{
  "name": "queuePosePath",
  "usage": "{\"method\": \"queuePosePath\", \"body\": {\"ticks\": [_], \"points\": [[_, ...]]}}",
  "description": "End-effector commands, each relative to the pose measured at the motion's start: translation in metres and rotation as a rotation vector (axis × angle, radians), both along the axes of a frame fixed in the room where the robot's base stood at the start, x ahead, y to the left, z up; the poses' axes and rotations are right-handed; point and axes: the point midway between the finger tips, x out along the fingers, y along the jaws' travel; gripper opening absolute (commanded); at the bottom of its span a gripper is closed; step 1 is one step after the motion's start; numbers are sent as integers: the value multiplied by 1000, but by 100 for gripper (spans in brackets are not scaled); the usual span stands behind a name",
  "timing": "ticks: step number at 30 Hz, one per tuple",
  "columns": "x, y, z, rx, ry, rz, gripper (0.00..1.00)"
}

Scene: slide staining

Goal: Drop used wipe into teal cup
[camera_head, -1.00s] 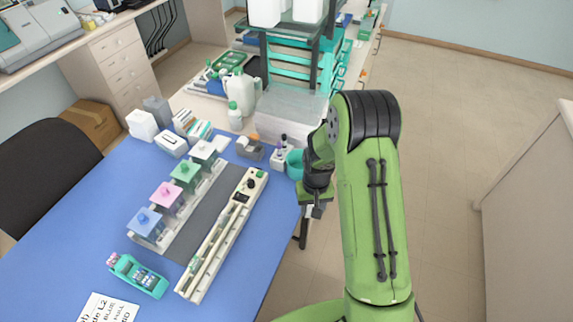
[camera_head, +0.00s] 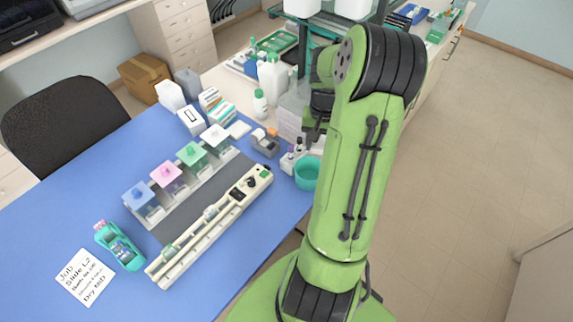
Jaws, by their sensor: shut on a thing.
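The teal cup (camera_head: 307,174) stands upright at the right edge of the blue work surface, with its open rim in view. I cannot see inside the cup clearly.
Small bottles (camera_head: 291,157) and a grey dispenser (camera_head: 265,143) stand left of the cup. A long cream slide rail (camera_head: 190,248) and staining jars (camera_head: 167,176) are further left. A clear box and shelf rack stand behind my gripper.

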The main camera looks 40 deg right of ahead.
Motion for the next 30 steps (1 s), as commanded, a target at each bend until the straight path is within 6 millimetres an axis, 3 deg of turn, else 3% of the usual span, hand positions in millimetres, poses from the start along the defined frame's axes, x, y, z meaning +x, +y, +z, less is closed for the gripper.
{"method": "queuePosePath", "body": {"ticks": [5, 18, 26, 27, 30], "points": [[-6, -4, -2, 1, 1, -19, 12], [-5, -3, -59, 1, 1, -17, 12], [-5, -3, -58, 0, 0, -16, 12], [-5, -3, -58, 0, 0, -16, 51], [-5, -3, -58, 0, 0, -16, 66]]}}
